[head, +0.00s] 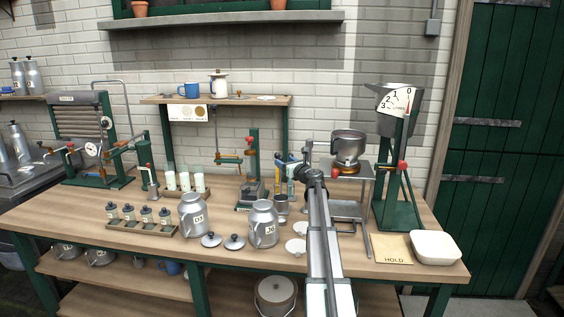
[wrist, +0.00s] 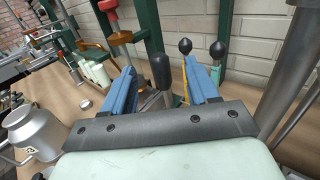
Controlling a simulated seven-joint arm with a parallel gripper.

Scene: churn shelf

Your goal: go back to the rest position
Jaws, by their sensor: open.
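My gripper (wrist: 162,88) is open, its two blue fingers spread apart in the wrist view. A black-knobbed upright handle (wrist: 162,70) shows between the fingers; I cannot tell whether it is between them or beyond, and no grip on it shows. Two more round black knobs (wrist: 185,46) stand by the right finger. In the head view my gripper (head: 287,168) is over the back middle of the bench, right of the green press (head: 252,170). My arm reaches up from the front edge and hides part of the bench.
Milk churns (head: 264,225) (head: 193,215) and loose lids (head: 234,242) stand left of my arm. A metal pot (head: 347,146) on a stand and a dial scale (head: 398,150) are to the right. A HOLD card (head: 393,249) and white tray (head: 436,247) lie at front right. A raised wooden shelf (head: 240,100) is behind.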

